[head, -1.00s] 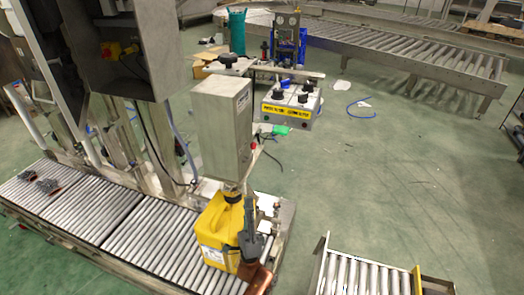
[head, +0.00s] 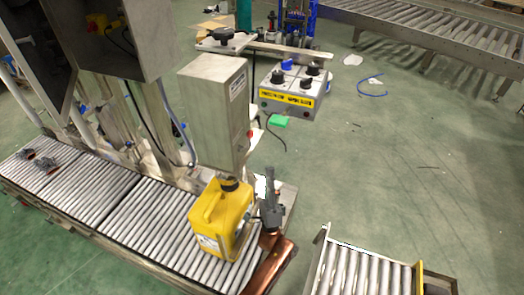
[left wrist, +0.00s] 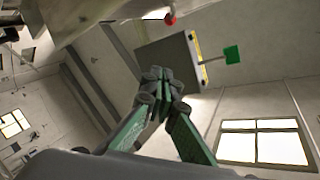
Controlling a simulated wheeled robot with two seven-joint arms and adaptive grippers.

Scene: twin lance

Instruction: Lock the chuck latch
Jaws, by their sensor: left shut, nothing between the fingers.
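I cannot make out for sure which part is the chuck latch. A tall steel box (head: 213,110) hangs over a yellow jug (head: 212,222) on the roller line, with a red knob (head: 250,133) on its right side. My left gripper (head: 268,178) points up, shut and empty, just right of the jug's cap in the picture. In the left wrist view its green-and-grey fingers (left wrist: 160,84) meet at the tips. Beyond them are a grey plate with a yellow strip (left wrist: 173,61), a green tab (left wrist: 232,55) on a thin rod and a red knob (left wrist: 170,19). My right gripper is out of view.
A control box with black knobs and a yellow label (head: 293,96) stands behind. A green block (head: 279,121) shows below it. The roller line (head: 120,205) runs left; a short roller frame (head: 365,270) is at lower right. Green floor (head: 400,170) between is clear.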

